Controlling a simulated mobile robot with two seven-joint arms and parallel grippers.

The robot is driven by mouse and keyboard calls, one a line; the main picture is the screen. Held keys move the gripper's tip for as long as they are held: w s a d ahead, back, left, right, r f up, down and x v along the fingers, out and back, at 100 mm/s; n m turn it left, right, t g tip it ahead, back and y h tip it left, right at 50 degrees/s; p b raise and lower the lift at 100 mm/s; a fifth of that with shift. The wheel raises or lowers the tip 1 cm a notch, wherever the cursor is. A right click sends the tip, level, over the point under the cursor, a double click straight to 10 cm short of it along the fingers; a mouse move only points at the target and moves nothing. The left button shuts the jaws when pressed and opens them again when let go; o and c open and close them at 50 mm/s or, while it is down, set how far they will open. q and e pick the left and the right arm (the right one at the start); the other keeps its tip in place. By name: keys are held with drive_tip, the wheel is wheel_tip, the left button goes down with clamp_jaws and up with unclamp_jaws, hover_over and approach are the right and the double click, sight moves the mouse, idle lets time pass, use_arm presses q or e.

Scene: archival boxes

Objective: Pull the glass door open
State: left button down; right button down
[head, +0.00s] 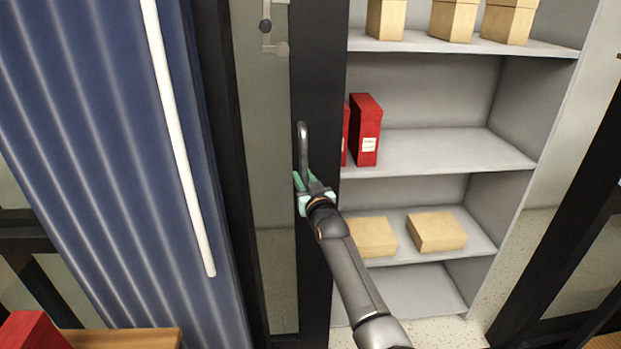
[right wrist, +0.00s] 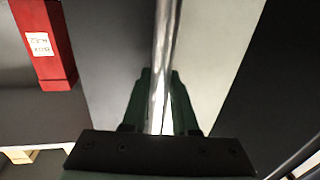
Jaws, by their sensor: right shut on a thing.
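The glass door (head: 275,180) has a dark frame with a narrow glass pane and a curved metal handle (head: 302,145). My right gripper (head: 309,186) is at the lower part of this handle, shut on it. In the right wrist view the shiny handle bar (right wrist: 163,60) runs between the two green fingers. The door frame stands left of the shelf opening, and the shelves to its right are in plain view. The lower end of the handle is hidden by the gripper. My left gripper is not in view.
A shelf unit (head: 440,150) with red boxes (head: 366,130) and tan boxes (head: 437,231) stands behind and right of the door. A blue curtain (head: 110,150) with a white rod (head: 180,140) hangs left. A wooden surface (head: 125,338) with a red box (head: 32,332) is at lower left.

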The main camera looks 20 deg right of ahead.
drive_tip(key=shift+d+r, duration=0.1)
drive_tip(key=shift+d, duration=0.1)
drive_tip(key=c, duration=0.7)
unclamp_jaws()
drive_tip(key=shift+s, duration=0.1)
